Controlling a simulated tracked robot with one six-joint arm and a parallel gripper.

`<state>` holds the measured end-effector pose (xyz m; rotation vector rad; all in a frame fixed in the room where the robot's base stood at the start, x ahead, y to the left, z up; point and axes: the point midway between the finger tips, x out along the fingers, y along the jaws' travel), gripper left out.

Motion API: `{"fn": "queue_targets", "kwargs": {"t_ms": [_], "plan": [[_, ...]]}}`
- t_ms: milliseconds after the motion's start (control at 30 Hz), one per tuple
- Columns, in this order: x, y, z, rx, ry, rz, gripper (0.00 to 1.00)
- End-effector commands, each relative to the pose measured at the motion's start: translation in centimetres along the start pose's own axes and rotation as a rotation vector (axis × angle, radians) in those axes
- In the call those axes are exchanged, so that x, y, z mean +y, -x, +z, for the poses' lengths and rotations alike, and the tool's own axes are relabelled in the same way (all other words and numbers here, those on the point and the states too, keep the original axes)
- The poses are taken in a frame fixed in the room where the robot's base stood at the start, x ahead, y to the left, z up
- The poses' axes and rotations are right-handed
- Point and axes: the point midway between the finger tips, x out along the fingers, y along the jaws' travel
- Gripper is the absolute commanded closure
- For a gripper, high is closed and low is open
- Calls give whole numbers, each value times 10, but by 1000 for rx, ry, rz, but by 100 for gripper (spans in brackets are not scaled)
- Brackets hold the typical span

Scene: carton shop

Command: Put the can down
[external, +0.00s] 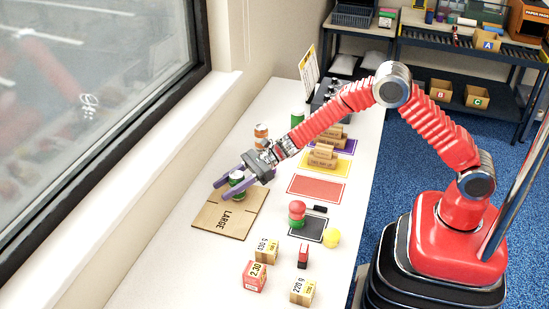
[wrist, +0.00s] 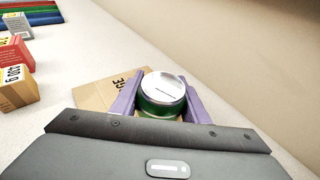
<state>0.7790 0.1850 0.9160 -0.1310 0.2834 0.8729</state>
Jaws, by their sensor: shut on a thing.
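A green can (external: 237,180) with a silver lid is between the purple fingers of my gripper (external: 233,181). In the wrist view the can (wrist: 163,92) stands upright between the two purple fingertips (wrist: 162,97), and both fingers press on its sides. In the external view the can is over the flat brown cardboard marked LARGE (external: 215,219), which also shows in the wrist view (wrist: 93,96). I cannot tell whether the can's base touches the cardboard.
An orange-white can (external: 261,134) and a green can (external: 297,117) stand farther back. A window ledge (external: 165,158) runs along the left.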

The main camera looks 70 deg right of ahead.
Motion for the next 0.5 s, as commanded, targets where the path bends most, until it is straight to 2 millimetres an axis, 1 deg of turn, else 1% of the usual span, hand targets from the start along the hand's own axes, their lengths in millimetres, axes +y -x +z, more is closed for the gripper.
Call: {"fn": "queue_targets", "kwargs": {"t_ms": [67,400,433,500], "plan": [[0,-1,-3,-1,0,-1,80],[0,-2,-5,-1,1,-1,80],[0,-2,-5,-1,1,-1,57],[0,-2,-4,-1,1,-1,52]]}}
